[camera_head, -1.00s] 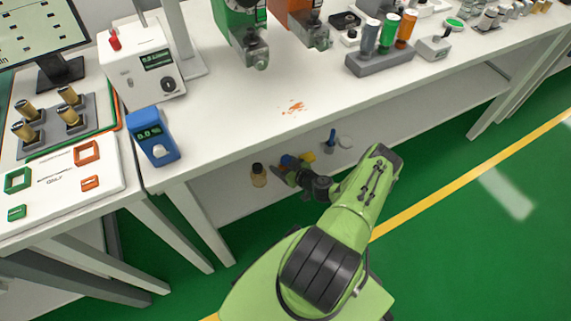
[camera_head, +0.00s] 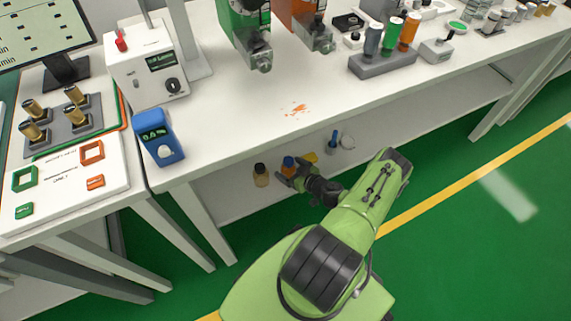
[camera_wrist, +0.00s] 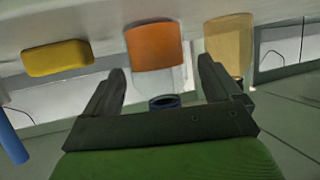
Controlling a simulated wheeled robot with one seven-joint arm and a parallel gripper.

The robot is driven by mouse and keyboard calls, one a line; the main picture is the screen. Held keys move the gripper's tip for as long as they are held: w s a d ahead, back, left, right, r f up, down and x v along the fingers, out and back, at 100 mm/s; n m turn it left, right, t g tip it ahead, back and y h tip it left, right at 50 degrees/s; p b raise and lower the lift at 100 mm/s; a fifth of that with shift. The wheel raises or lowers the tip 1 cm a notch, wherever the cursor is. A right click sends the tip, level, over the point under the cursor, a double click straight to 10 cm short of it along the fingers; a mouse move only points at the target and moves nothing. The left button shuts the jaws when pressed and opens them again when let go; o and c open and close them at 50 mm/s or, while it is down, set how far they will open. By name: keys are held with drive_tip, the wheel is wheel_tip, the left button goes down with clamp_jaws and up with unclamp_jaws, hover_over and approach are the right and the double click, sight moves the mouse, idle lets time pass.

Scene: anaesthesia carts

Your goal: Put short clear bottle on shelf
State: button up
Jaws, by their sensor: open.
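A small clear bottle with orange contents and a blue cap (camera_head: 288,165) stands on the lower shelf (camera_head: 238,196) under the white table. In the wrist view, which looks upside down, its orange part (camera_wrist: 155,46) is at the top, with the clear part and dark blue cap below. My gripper (camera_head: 287,179) is open and empty, low beside the bottle on its near side. In the wrist view the bottle lies between the two fingertips (camera_wrist: 162,70) in the picture. I cannot tell whether it is inside the jaws or just beyond them; no contact shows.
An amber bottle with a dark cap (camera_head: 260,175) stands close on the left. A yellow block (camera_head: 311,157) and a blue upright piece (camera_head: 333,140) are on the right, with a pale ring (camera_head: 347,142) beyond. The table edge (camera_head: 330,125) overhangs the shelf.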

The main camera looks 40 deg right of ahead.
drive_tip(key=p+v, duration=0.2)
drive_tip(key=v, duration=0.6)
drive_tip(key=shift+s+r+p, duration=0.2)
drive_tip(key=shift+s+p, duration=0.15)
